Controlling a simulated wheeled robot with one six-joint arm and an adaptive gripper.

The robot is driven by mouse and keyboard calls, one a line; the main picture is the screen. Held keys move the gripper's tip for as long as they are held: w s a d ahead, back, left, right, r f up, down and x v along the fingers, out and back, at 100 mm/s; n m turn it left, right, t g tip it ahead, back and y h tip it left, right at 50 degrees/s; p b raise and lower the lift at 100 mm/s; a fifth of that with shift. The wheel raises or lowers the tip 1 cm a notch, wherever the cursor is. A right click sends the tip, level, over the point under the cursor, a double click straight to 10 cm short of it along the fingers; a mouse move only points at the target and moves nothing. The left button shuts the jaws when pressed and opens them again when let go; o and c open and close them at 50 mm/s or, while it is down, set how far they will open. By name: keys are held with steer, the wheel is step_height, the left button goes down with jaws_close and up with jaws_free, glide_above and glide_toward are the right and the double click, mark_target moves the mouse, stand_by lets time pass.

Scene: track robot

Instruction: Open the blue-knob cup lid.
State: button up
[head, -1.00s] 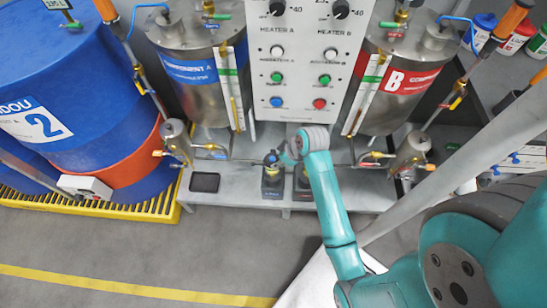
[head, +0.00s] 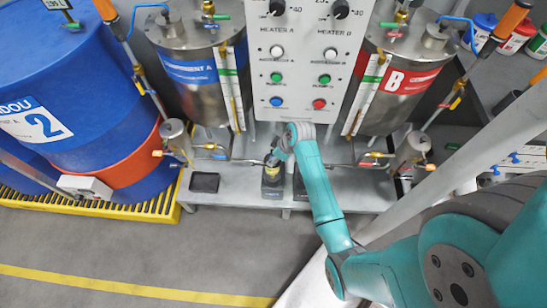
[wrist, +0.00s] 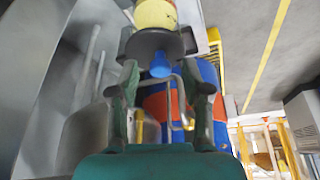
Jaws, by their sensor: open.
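The blue-knob cup (head: 271,184) stands on the grey bench below the panel, its top partly covered by my gripper (head: 277,157). In the wrist view the cup's yellow body (wrist: 154,13) is at the top, with its dark round lid (wrist: 156,43) and the blue knob (wrist: 160,66) pointing toward me. My gripper also shows in the wrist view (wrist: 162,76); it is open, with one finger on each side of the blue knob. Visible gaps separate the fingers from the knob. The lid is on the cup.
A second dark cup (head: 300,187) stands just right, mostly hidden behind my arm. A black tray (head: 205,182) lies on the bench to the left. Metal tanks (head: 200,95) and pipes flank the heater panel (head: 300,75). The front floor (head: 150,240) is clear.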

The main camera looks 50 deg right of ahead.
steer(key=shift+w+a+f, duration=0.1)
steer(key=shift+w+f, duration=0.15)
steer(key=shift+f, duration=0.3)
jaws_close()
steer(key=shift+w+d+r+y, duration=0.15)
steer(key=shift+d+r+y, duration=0.1)
steer(key=shift+y, duration=0.15)
steer(key=shift+w+d+r+g+y, duration=0.1)
steer(key=shift+d+r+g+y, duration=0.1)
steer(key=shift+g+y, duration=0.2)
steer(key=shift+w+d+r+g+y, duration=0.1)
steer(key=shift+r+g+y, duration=0.1)
steer(key=shift+g+y, duration=0.2)
